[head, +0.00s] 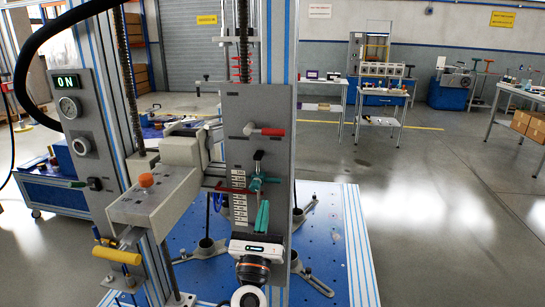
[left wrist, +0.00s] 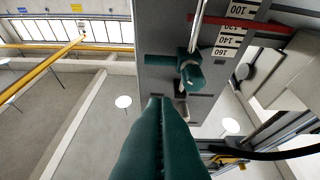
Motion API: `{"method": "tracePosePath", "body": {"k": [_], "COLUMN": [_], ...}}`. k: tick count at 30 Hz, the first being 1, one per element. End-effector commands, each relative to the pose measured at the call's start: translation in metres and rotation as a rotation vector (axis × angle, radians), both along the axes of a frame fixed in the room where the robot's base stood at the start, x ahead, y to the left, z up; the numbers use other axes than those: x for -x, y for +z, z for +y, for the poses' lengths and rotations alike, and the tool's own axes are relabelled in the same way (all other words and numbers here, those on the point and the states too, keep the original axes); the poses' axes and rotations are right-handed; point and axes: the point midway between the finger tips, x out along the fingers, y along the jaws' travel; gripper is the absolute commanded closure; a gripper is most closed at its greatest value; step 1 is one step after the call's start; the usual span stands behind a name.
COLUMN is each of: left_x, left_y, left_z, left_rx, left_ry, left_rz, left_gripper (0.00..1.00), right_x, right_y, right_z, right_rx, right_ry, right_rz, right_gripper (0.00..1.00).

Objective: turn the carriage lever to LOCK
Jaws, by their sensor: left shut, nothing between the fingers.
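A tall grey panel (head: 270,105) stands in front of me in the head view. A lever with a red grip (head: 265,131) lies across its upper part, grip to the right. Below it sits a small teal-handled fitting (head: 258,181), seen close in the left wrist view (left wrist: 190,72), beside a scale (head: 239,205) with a red pointer. No LOCK marking is readable, so I cannot tell which is the carriage lever.
A grey arm-like block with an orange knob (head: 146,180) and a yellow handle (head: 117,255) stand left of the panel. A control box (head: 82,125) reads ON. The blue perforated base (head: 335,240) lies below. Benches and open floor (head: 430,200) are to the right.

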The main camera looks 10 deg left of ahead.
Motion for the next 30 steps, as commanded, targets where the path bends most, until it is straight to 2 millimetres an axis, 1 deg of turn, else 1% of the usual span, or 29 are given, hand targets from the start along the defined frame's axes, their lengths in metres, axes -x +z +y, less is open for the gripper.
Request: {"method": "tracePosePath", "body": {"k": [1, 4, 13, 17, 20, 23, 30], "left_x": [0.004, 0.007, 0.007, 0.003, -0.007, -0.023, -0.066], "left_y": [0.011, 0.021, 0.023, 0.027, 0.035, 0.046, 0.075], "left_z": [-0.003, -0.005, -0.005, -0.005, -0.005, -0.006, -0.008], "left_rx": [-0.026, -0.055, -0.058, -0.056, -0.056, -0.056, -0.057], "left_ry": [0.009, 0.022, 0.025, 0.025, 0.026, 0.026, 0.026], "left_rz": [-0.035, -0.066, -0.069, -0.07, -0.07, -0.071, -0.071], "left_gripper": [1.0, 1.0, 1.0, 1.0, 1.0, 1.0, 1.0], "right_x": [0.0, 0.0, 0.0, 0.0, 0.0, 0.0, 0.0], "right_y": [-0.002, -0.002, -0.002, 0.0, 0.003, 0.007, 0.014], "right_z": [0.0, 0.0, 0.0, 0.0, 0.001, 0.001, 0.002], "right_rx": [0.0, 0.0, 0.0, -0.001, -0.001, -0.001, -0.002], "right_ry": [0.0, 0.0, 0.001, 0.001, 0.001, 0.0, 0.0], "right_rz": [0.0, 0.0, 0.0, -0.001, -0.001, -0.001, -0.001], "right_gripper": [1.0, 1.0, 1.0, 1.0, 1.0, 1.0, 1.0]}}
